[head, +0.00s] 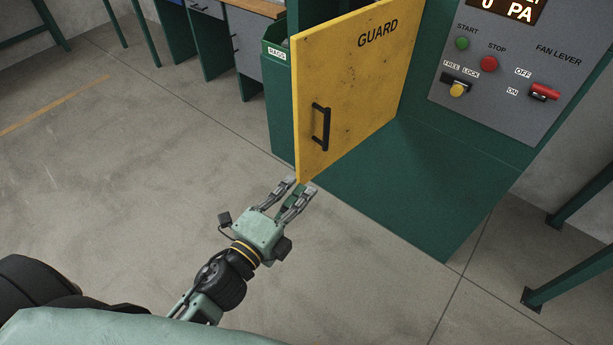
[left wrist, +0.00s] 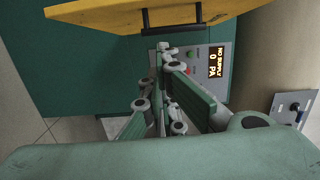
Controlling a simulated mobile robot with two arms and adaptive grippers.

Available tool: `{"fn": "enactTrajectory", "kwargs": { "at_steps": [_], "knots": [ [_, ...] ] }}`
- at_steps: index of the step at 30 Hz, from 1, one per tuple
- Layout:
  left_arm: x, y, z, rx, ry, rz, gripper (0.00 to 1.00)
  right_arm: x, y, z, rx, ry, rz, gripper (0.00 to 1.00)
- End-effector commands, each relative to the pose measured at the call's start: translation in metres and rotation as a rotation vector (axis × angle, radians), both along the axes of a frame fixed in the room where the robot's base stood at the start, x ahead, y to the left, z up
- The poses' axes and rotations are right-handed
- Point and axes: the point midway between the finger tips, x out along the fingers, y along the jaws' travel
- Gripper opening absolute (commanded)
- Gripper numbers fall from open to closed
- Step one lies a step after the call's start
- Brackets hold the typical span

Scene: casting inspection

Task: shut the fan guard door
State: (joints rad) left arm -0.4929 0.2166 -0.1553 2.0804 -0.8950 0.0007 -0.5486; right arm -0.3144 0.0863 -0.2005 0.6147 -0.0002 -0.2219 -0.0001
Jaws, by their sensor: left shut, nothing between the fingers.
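The fan guard door (head: 350,80) is a yellow panel marked GUARD. It stands open, swung out from the green cabinet (head: 400,195). A black bar handle (head: 320,128) is near its free edge. In the left wrist view the door (left wrist: 110,14) crosses the top, with its handle (left wrist: 172,16) below the edge. My left gripper (head: 301,185) is shut and empty at the door's lower free corner, below the handle. I cannot tell whether it touches the door. My right gripper is not in view.
The grey control panel (head: 515,85) right of the door has a green start button, a red stop button, a yellow lock knob and a red fan lever (head: 545,92). A green RAGS bin (head: 277,62) stands behind the door's free edge. The floor at left is clear.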

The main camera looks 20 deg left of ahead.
Motion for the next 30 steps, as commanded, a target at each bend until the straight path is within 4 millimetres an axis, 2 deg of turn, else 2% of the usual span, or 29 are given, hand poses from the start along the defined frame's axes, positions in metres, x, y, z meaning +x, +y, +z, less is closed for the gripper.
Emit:
{"fn": "enactTrajectory", "kwargs": {
  "at_steps": [1,5,10,14,19,21,24,30],
  "knots": [
    [0.001,-0.001,0.006,0.01,-0.014,-0.002,0.0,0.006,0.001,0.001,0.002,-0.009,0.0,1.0],
    [0.011,-0.004,0.011,0.014,-0.021,-0.004,0.0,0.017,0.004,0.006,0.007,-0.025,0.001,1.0],
    [0.04,-0.011,0.013,0.012,-0.022,-0.004,0.0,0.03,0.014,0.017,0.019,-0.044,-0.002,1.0],
    [0.068,-0.018,0.013,0.011,-0.02,-0.003,0.0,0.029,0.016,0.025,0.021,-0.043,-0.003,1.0],
    [0.101,-0.027,0.012,0.009,-0.019,-0.004,0.0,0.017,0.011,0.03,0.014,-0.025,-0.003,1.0],
    [0.104,-0.012,0.01,0.014,-0.016,-0.001,0.0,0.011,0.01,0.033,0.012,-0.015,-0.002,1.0],
    [0.11,-0.001,0.01,0.011,-0.016,-0.003,0.0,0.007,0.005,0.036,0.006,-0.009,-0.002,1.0],
    [0.115,0.009,0.009,0.01,-0.016,-0.004,0.0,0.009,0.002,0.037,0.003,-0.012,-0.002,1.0]
  ]
}}
